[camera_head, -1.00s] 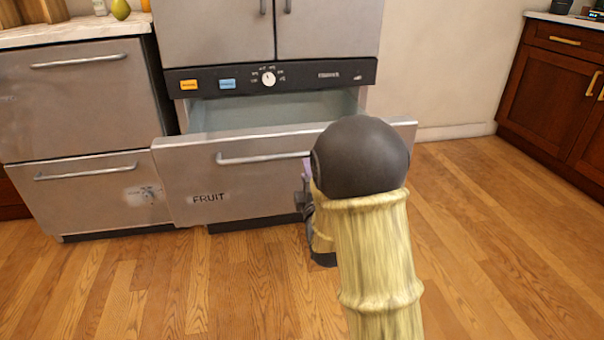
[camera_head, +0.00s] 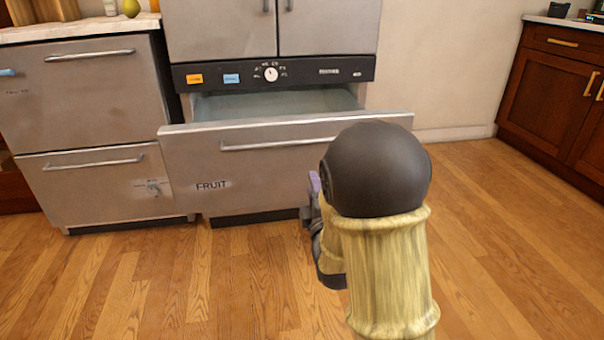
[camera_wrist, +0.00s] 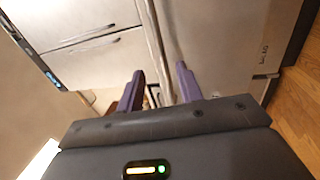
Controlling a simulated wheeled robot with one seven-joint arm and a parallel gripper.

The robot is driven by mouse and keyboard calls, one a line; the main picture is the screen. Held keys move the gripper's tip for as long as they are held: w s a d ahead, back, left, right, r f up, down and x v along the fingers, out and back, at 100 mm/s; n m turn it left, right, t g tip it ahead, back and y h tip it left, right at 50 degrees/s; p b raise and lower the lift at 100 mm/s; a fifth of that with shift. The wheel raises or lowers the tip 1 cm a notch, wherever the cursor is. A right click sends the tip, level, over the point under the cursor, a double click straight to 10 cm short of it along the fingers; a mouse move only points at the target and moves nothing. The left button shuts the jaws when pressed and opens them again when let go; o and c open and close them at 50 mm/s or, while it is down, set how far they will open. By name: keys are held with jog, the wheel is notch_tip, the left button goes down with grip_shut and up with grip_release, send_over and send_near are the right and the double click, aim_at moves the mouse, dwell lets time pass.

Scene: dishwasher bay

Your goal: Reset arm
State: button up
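My arm with its black rounded joint fills the lower middle right of the head view. My gripper (camera_wrist: 158,85) shows in the wrist view as two purple fingers standing apart with nothing between them. In the head view only a bit of it (camera_head: 314,190) shows beside my arm, in front of the drawer. The drawer (camera_head: 250,172) marked FRUIT is pulled out below the fridge doors. My arm covers its right part. I cannot tell from the head view how far the fingers are from the drawer front.
The fridge (camera_head: 225,30) has a control strip (camera_head: 330,70) with orange and blue labels. Left of it stand grey drawers (camera_head: 90,85) under a white counter (camera_head: 70,32). A brown cabinet (camera_head: 550,80) is at the far right. The wooden floor (camera_head: 500,240) is clear.

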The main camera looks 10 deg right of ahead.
jog(key=s+a+r+m+g+p, duration=0.1)
jog(key=s+r+m+g+p, duration=0.4)
jog(key=s+m+g+p, duration=0.55)
jog(key=s+r+m+g+p, duration=0.65)
jog(key=s+p, duration=0.45)
jog(key=p, duration=0.4)
notch_tip(320, 180, up, 37)
jog(key=p, duration=3.7)
jog(key=shift+s+f+m+g, duration=0.2)
jog(key=shift+s+m+g, duration=0.1)
